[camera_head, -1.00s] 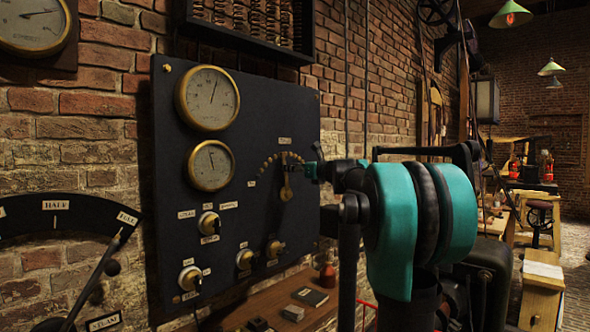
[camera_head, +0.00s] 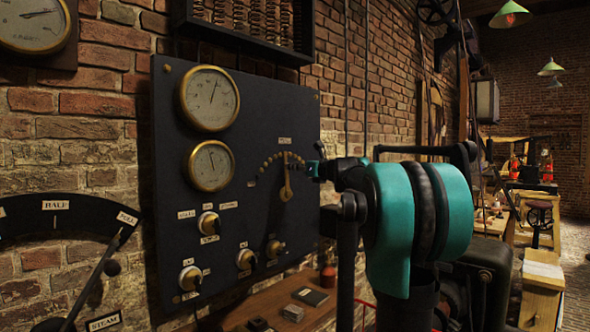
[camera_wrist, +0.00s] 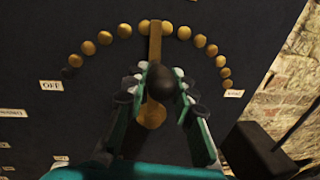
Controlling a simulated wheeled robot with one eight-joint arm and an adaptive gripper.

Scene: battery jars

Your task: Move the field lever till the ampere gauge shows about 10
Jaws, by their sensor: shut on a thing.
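The field lever (camera_wrist: 155,50) is a brass bar with a black knob (camera_wrist: 160,82) on a dark panel. It stands near upright, its tip among the middle brass studs of an arc labelled OFF at the left end. My gripper (camera_wrist: 159,90) is shut on the knob, one finger on each side. In the head view the lever (camera_head: 287,182) is seen side-on, my gripper (camera_head: 314,171) at its right. Two brass-rimmed gauges, a large upper one (camera_head: 209,98) and a smaller lower one (camera_head: 211,166), hang left of it. Their needles point near upright; their figures are too small to read.
Several knobs, among them one at the lower left (camera_head: 190,278), sit on the panel below the gauges. A steam lever (camera_head: 95,270) with a HALF and FULL scale stands at left. A wooden shelf (camera_head: 262,306) with small items lies below the panel.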

